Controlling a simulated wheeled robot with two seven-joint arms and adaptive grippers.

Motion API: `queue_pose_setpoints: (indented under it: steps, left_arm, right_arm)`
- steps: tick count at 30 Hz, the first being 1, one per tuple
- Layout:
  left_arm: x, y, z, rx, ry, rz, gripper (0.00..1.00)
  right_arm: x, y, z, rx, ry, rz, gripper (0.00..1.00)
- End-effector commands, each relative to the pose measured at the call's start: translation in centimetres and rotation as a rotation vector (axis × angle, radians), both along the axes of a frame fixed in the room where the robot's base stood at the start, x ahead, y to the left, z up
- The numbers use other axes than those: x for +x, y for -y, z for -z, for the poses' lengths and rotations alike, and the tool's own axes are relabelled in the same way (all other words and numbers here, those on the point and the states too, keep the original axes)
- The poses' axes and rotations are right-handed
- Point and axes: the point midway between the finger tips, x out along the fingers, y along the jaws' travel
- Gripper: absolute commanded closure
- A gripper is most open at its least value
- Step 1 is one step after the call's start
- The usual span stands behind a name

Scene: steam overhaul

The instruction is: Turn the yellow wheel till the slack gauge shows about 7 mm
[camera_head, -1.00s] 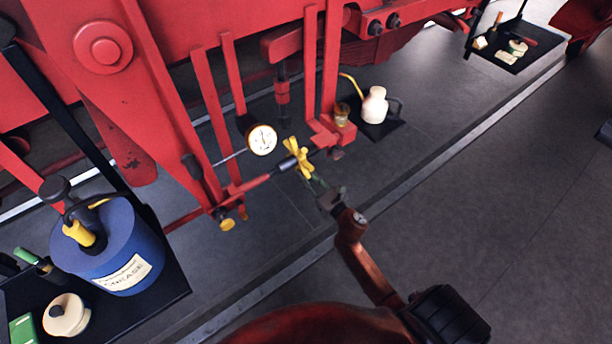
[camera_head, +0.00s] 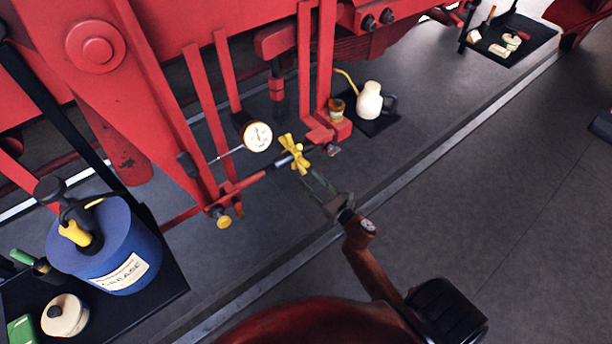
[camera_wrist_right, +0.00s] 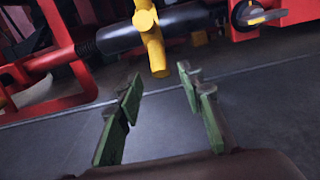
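The yellow wheel (camera_head: 294,154) has several spokes and sits on a dark sleeve of the red rod, between the red hangers. In the right wrist view the wheel (camera_wrist_right: 150,38) is just beyond the fingertips, at the top centre. My right gripper (camera_head: 318,184) is close below and right of the wheel. In the right wrist view its green-padded fingers (camera_wrist_right: 158,76) are spread apart with nothing between them. The slack gauge (camera_head: 257,136) is a white dial with a dark pointer, left of the wheel; its reading is too small to tell. My left gripper is not in view.
A blue grease drum (camera_head: 108,248) and a cream tin (camera_head: 65,315) stand on a black tray at left. A white oil can (camera_head: 370,100) stands on a dark mat behind the wheel. Red hangers (camera_head: 327,70) rise close by.

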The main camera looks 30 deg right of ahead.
Motion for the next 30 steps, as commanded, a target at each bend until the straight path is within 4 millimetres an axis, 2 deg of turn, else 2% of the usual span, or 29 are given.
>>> queue_pose_setpoints:
  steps: [3, 12, 14, 18, 21, 26, 30]
  left_arm:
    - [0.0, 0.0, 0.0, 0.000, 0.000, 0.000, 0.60]
    - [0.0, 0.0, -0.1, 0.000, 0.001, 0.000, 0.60]
    - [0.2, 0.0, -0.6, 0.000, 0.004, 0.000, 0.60]
    - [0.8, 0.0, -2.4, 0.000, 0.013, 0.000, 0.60]
    - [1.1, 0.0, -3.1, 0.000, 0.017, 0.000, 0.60]
    - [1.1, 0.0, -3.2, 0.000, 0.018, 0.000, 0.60]
    - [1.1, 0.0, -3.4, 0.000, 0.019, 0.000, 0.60]
  right_arm:
    - [-0.7, 0.0, 0.0, 0.000, 0.000, 0.000, 0.65]
    - [-0.8, 0.1, -0.2, 0.000, 0.001, 0.000, 0.65]
    - [-1.0, 0.1, -1.3, -0.001, 0.004, 0.000, 0.65]
    - [-1.9, 0.3, -4.9, -0.002, 0.007, 0.000, 0.65]
    - [-2.4, 0.3, -6.4, -0.002, 0.005, 0.000, 0.65]
    - [-1.8, 0.1, -6.6, 0.000, 0.001, -0.001, 0.65]
    - [-0.2, 0.0, -6.5, 0.001, 0.001, 0.000, 0.65]
